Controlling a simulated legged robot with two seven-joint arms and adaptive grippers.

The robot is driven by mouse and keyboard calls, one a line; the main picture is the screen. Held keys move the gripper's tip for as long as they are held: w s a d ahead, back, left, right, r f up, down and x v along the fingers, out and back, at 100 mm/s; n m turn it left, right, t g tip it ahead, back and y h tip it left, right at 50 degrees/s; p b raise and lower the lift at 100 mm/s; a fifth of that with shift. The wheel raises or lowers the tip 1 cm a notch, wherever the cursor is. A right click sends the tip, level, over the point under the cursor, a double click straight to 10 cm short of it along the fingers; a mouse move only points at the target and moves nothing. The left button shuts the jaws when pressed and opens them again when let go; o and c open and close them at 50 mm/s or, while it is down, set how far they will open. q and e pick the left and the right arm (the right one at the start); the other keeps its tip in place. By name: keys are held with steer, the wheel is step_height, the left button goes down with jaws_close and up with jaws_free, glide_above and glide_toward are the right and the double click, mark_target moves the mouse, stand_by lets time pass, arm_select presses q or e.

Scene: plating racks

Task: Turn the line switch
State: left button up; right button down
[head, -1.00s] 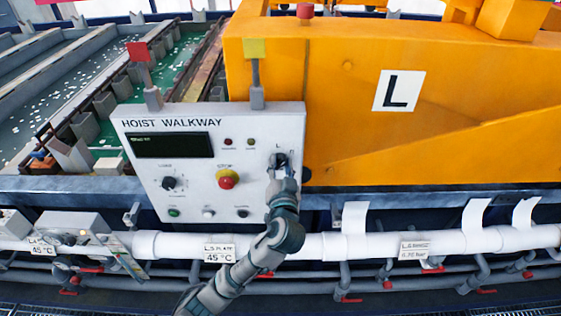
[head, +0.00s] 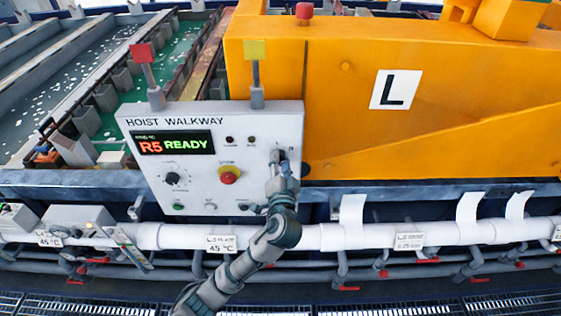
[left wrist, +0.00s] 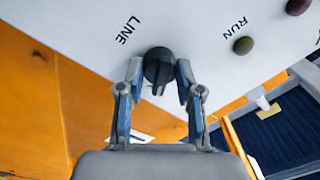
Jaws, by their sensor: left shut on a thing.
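The line switch (left wrist: 158,65) is a black knob under the word LINE on the white panel, seen in the left wrist view. My left gripper (left wrist: 160,78) is shut on it, with one finger on each side. The panel display (head: 174,143) is lit and reads R5 READY. My right gripper is not in view.
A yellow hoist body (head: 340,110) marked L stands behind. White pipes (head: 375,237) run below, in front of the panel.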

arm_select(q)
steer(key=shift+f, duration=0.35)
steer(key=o, duration=1.2)
steer(key=shift+c, duration=0.2)
steer(key=shift+w+d+r, duration=0.1)
steer(key=shift+w, duration=0.1)
steer(key=s, duration=1.2)
steer(key=shift+d+f, duration=0.25)
steer(key=shift+f, duration=0.05)
steer(key=shift+w, duration=0.1)
